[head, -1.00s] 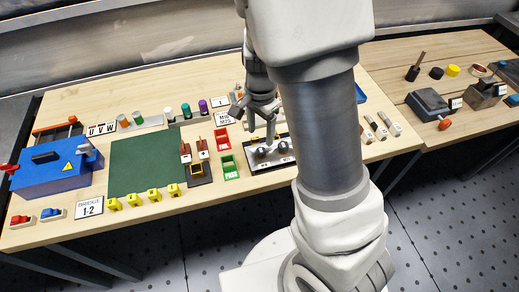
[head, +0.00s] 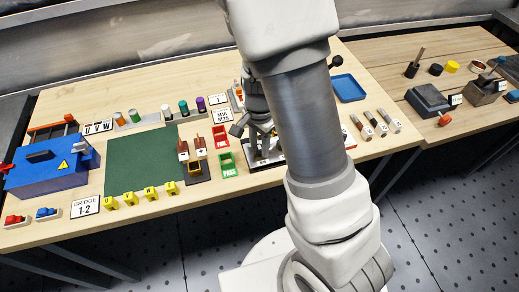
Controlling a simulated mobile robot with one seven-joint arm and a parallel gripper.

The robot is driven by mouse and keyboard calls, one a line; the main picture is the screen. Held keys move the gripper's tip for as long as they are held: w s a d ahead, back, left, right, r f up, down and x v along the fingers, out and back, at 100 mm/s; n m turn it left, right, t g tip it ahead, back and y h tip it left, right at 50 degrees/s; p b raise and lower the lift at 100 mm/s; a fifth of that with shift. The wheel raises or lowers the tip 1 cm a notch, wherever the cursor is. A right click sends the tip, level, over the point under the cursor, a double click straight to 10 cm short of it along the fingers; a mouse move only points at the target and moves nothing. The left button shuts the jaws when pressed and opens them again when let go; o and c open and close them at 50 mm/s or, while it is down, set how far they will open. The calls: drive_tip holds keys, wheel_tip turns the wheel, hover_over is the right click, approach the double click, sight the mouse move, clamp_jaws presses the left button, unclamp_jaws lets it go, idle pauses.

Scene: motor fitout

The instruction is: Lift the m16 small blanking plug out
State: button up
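My gripper (head: 262,146) points down at the plug plate (head: 262,164), a dark and white plate near the bench's front edge. My arm and the gripper itself cover most of this plate. The m16 small blanking plug cannot be made out; the plate's plugs are hidden behind the gripper and arm. The fingertips are small and partly hidden, so I cannot tell whether they are open, shut or touching a plug. A white M16 M25 label card (head: 222,115) lies behind and left of the plate.
A red tray (head: 222,138) and a green PASS tray (head: 229,164) stand close left of the plate. A blue tray (head: 348,88) lies right of my arm, with a black knob (head: 336,62) behind it. The green mat (head: 142,160) is largely clear.

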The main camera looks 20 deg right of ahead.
sight(259, 147)
clamp_jaws()
drive_tip(key=shift+r, duration=0.1)
drive_tip(key=shift+r, duration=0.2)
wheel_tip(259, 147, up, 4)
drive_tip(key=shift+f+p, duration=0.1)
drive_tip(key=shift+p, duration=0.55)
drive_tip(key=d+r, duration=0.6)
drive_tip(key=d, duration=0.5)
drive_tip(key=shift+w+d+r, duration=0.2)
drive_tip(key=shift+d+r, duration=0.1)
drive_tip(key=shift+d, duration=0.05)
